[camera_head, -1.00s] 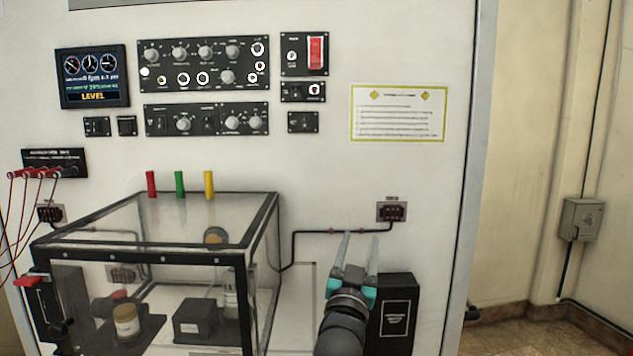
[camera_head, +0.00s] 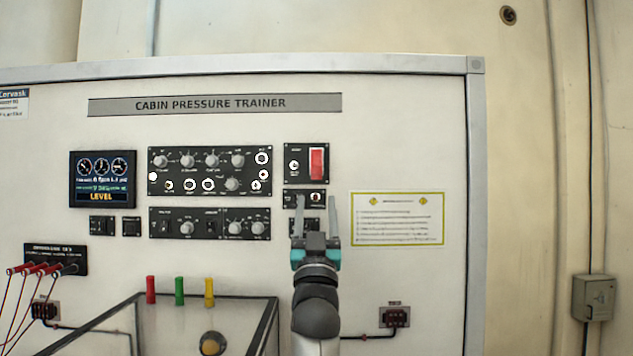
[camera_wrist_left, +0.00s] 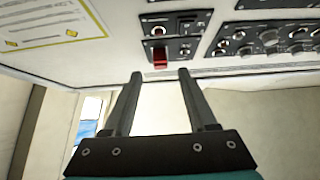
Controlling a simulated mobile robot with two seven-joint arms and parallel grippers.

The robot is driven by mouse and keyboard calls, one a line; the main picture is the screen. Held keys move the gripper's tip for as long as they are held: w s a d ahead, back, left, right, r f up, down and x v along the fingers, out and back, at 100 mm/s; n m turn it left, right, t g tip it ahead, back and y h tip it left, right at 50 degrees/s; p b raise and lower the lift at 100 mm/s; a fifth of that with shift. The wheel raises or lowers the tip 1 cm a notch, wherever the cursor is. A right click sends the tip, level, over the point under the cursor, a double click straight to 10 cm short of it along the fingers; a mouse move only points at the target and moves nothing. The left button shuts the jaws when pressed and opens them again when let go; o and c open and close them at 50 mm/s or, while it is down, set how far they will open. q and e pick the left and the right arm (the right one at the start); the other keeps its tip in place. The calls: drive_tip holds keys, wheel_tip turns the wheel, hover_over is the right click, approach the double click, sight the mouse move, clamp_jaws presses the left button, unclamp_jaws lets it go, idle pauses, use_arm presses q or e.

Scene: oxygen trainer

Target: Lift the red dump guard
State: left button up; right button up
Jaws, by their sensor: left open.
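The red dump guard (camera_head: 317,163) is a red upright cover on a small black panel (camera_head: 293,174) at the upper right of the instrument group. It lies flat against the panel, as far as I can see. My left gripper (camera_head: 316,200) is open and empty, with its fingers pointing up just below the guard in the head view. In the left wrist view the red guard (camera_wrist_left: 160,58) shows just beyond and between the open fingertips (camera_wrist_left: 160,74), apart from them. The gripper partly covers the small switch panels below the guard. My right gripper is not in view.
Knob panels (camera_head: 210,172) and a display (camera_head: 102,179) are left of the guard. A yellow-edged placard (camera_head: 398,218) is to the right. Below stands a clear box (camera_head: 110,325), with red, green and yellow handles (camera_head: 179,291) above it. The wall around the placard is bare.

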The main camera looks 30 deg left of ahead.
sight(317, 164)
use_arm(q)
drive_tip(key=shift+p+x, duration=0.6)
drive_tip(key=shift+x, duration=2.15)
drive_tip(key=shift+c, duration=0.4)
clamp_jaws()
